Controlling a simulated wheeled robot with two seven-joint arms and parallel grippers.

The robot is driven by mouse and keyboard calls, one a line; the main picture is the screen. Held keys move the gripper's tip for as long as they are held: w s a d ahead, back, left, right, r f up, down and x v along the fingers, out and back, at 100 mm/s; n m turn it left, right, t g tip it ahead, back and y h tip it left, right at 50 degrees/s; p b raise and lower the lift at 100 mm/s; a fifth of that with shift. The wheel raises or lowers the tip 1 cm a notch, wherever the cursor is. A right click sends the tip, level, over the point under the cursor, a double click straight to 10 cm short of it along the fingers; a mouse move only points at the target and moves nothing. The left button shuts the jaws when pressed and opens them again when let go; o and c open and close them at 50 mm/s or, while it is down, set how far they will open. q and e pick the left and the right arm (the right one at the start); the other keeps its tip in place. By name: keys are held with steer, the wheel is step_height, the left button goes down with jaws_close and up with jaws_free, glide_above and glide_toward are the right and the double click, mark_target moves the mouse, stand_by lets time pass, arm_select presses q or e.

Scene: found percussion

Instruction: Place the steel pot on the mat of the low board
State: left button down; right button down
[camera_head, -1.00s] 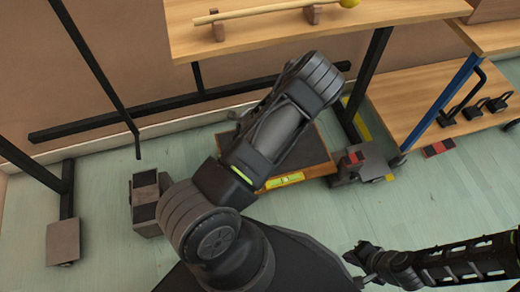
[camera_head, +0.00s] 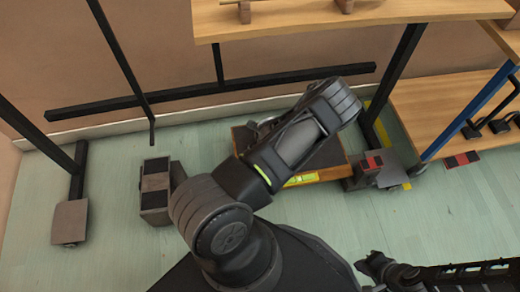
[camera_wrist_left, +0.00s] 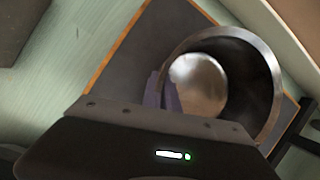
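The low board (camera_head: 327,174) stands on the floor with a dark mat (camera_head: 331,147) on top and wooden edges. My left arm crosses over it and hides much of it; the left gripper is hidden in the head view. The steel pot (camera_head: 266,124) shows there only as a sliver of metal behind the arm. In the left wrist view the round, open pot (camera_wrist_left: 262,75) is over the dark mat (camera_wrist_left: 128,66). My left gripper's fingers (camera_wrist_left: 164,91) are close together at its wall, seemingly pinching it. Contact with the mat cannot be judged. My right gripper (camera_head: 372,264) is low at right, away from the board.
A wooden shelf (camera_head: 300,22) on dark legs runs above and behind the board. A second wooden shelf (camera_head: 430,105) with dark weights stands at right. Blocky feet (camera_head: 155,190) flank the board on the floor. Open floor (camera_head: 110,225) lies at left.

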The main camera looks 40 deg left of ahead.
arm_select(q)
steer(key=c, duration=1.6)
jaws_free()
steer(key=shift+c, duration=0.2)
steer(key=shift+d+r+p, duration=0.15)
steer(key=shift+r+p, duration=0.15)
steer(key=shift+r, duration=0.2)
steer(key=p+v, duration=0.4)
steer(key=v, duration=0.7)
